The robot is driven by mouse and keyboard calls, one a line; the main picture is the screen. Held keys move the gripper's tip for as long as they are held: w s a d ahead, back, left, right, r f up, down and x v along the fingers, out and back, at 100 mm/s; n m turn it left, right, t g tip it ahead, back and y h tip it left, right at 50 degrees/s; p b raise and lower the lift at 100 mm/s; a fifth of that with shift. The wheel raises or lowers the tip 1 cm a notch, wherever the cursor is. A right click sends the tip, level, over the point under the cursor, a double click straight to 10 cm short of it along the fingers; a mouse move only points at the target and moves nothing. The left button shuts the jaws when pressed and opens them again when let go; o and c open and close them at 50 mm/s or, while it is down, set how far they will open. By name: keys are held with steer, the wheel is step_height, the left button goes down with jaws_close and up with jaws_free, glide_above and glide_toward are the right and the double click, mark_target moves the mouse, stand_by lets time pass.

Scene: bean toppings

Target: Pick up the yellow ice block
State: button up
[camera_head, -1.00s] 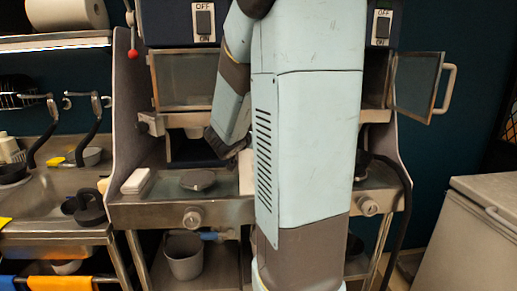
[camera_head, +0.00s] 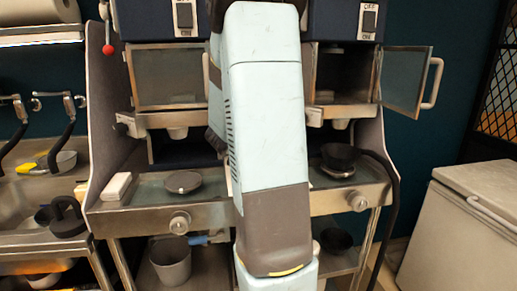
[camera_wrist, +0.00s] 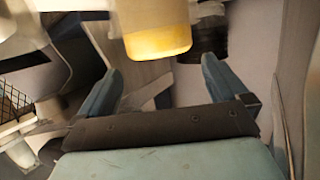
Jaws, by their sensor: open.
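A yellow block-like thing (camera_wrist: 158,40), pale at its top and blurred, shows in the wrist view at the top middle. It looks like the yellow ice block, but the blur leaves this unsure. My gripper (camera_wrist: 160,80) is open and empty, with its two blue fingers apart. The yellow thing lies beyond the fingertips, in line with the gap between them, and is not held. In the head view my arm hides most of the gripper, and I see no ice block there.
The machine's right door (camera_head: 404,80) stands open. A grey lid-like disc (camera_head: 183,182) and a white block (camera_head: 117,186) lie on the counter (camera_head: 130,217). A dark bowl (camera_head: 340,156) is at its right. A chest freezer (camera_head: 470,225) stands at far right. A bucket (camera_head: 171,262) is below.

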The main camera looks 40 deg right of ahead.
steer(key=shift+f+x, duration=0.15)
steer(key=shift+x, duration=1.15)
steer(key=shift+f+x, duration=0.15)
steer(key=shift+x, duration=1.1)
steer(key=shift+a, duration=0.1)
steer(key=shift+c, duration=0.2)
steer(key=c, duration=1.1)
steer(key=shift+r, duration=0.15)
